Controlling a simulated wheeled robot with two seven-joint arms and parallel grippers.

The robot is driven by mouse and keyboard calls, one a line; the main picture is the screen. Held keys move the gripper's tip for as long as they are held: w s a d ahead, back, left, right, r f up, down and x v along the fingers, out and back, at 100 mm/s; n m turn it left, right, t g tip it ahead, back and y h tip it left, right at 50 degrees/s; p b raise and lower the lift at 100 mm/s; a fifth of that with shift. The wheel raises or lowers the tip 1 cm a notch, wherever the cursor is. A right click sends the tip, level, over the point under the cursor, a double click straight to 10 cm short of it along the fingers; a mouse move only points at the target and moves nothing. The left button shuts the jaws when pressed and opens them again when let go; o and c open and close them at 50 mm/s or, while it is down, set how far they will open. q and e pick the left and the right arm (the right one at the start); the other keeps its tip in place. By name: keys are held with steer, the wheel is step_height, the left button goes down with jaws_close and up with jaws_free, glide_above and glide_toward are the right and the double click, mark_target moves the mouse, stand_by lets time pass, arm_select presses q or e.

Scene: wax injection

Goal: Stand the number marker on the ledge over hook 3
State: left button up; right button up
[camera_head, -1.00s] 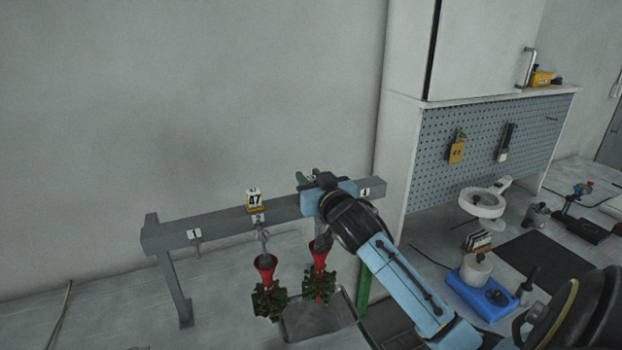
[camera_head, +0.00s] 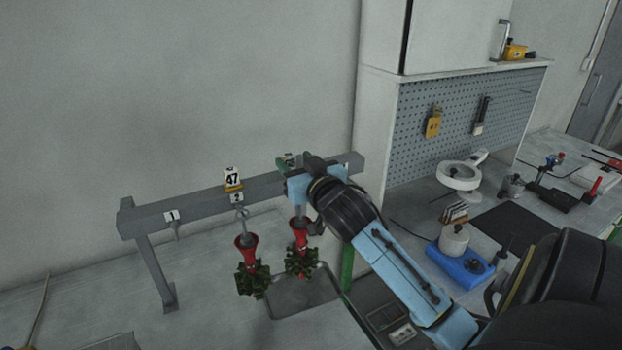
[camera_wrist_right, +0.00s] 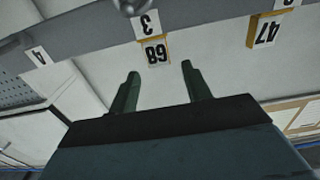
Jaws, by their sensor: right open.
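A number marker (camera_wrist_right: 155,49), white with a yellow edge, stands on the ledge over the hook labelled 3 (camera_wrist_right: 148,24). It appears upside down in the right wrist view, with a two-digit number starting or ending in 8. My right gripper (camera_wrist_right: 160,75) is open. Its two dark green fingers are apart, one to either side of the marker in the picture, with their tips short of it and no visible contact. In the head view my right gripper (camera_head: 289,163) is at the ledge (camera_head: 200,208) and hides the marker and label 3. My left gripper is not in view.
Marker 47 (camera_head: 232,179) stands over hook 2, beside the right gripper. Red pieces with green foliage hang at hook 2 (camera_head: 247,249) and below the gripper (camera_head: 299,234). A grey tray (camera_head: 305,299) lies beneath. A cabinet with pegboard (camera_head: 465,120) stands to the right.

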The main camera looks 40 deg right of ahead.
steer(key=v, duration=0.7)
steer(key=shift+s+a+b, duration=0.2)
steer(key=shift+s+b, duration=0.15)
steer(key=shift+b, duration=0.05)
